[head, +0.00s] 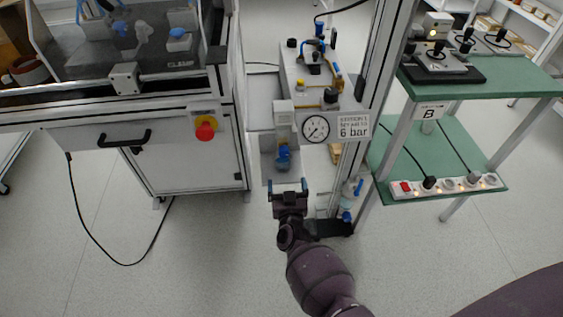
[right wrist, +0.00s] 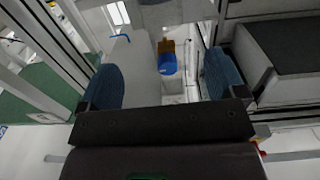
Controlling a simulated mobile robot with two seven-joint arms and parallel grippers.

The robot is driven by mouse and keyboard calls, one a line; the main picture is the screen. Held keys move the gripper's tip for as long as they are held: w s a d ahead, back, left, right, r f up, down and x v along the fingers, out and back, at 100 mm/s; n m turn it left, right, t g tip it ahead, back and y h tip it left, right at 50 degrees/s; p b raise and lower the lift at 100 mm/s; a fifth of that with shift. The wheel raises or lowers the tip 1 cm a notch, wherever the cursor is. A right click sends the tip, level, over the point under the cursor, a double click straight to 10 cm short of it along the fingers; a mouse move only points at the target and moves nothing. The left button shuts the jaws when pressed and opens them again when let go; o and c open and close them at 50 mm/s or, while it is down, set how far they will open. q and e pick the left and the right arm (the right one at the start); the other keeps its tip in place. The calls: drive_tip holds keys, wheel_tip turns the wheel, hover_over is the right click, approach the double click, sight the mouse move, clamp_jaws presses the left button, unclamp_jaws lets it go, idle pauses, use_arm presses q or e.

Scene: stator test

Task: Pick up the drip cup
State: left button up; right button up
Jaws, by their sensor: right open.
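A small blue cup-like part, which I take for the drip cup (head: 283,160), sits below a grey unit (head: 283,118) on the narrow pneumatic stand in the head view. In the right wrist view the blue cup (right wrist: 167,64) shows between the fingers, farther off, with an orange-brown part above it. My right gripper (head: 288,183) is open and empty, just in front of and below the cup in the head view. Its blue-padded fingers (right wrist: 163,82) stand on both sides of the cup's line and appear not to touch it. My left gripper is not in view.
A pressure gauge (head: 316,128) and a "6 bar" sign (head: 353,126) are right of the cup, near an upright aluminium post. A cabinet with a red stop button (head: 205,131) stands left. A green shelf (head: 455,150) with a power strip (head: 445,186) stands right.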

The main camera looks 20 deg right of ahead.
sight(283, 166)
drive_tip(key=x, duration=0.1)
drive_tip(key=b+x, duration=0.1)
drive_tip(key=x, duration=0.3)
drive_tip(key=shift+w+a+f+b, duration=0.2)
drive_tip(key=shift+f+b, duration=0.1)
drive_tip(key=shift+f, duration=0.1)
drive_tip(key=shift+w+d+r, duration=0.1)
drive_tip(key=shift+w+d, duration=0.05)
drive_tip(key=shift+w, duration=0.25)
drive_tip(key=shift+w+d+f+b, duration=0.2)
drive_tip(key=shift+w+f+b, duration=0.1)
drive_tip(key=shift+w+b, duration=0.25)
drive_tip(key=x, duration=0.1)
drive_tip(key=b+x, duration=0.1)
drive_tip(key=x, duration=0.1)
drive_tip(key=shift+f, duration=0.35)
drive_tip(key=shift+w+d+r+b, duration=0.2)
drive_tip(key=shift+w+r+b, duration=0.15)
drive_tip(key=shift+w, duration=0.15)
drive_tip(key=shift+c, duration=0.3)
drive_tip(key=c, duration=1)
